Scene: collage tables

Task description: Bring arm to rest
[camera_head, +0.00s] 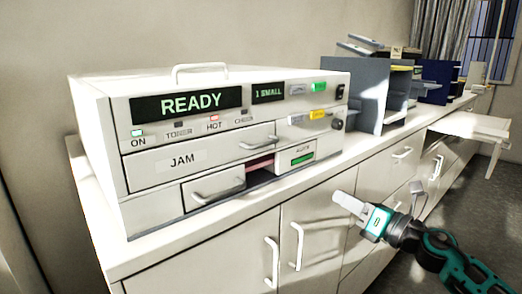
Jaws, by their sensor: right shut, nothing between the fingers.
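My right gripper (347,203) is shut and empty. It is in the air in front of the white cabinets at the lower right, with its arm coming in from the lower right corner. It is apart from the white machine (152,139) on the counter, below and to the right of it. The machine's display reads READY. My left gripper is not in view.
The counter (350,161) runs back to the right above cabinets with handles (298,246). A grey organizer (369,92) stands beyond the machine. A white shelf or open drawer (470,126) juts out at the far right. The floor at right is clear.

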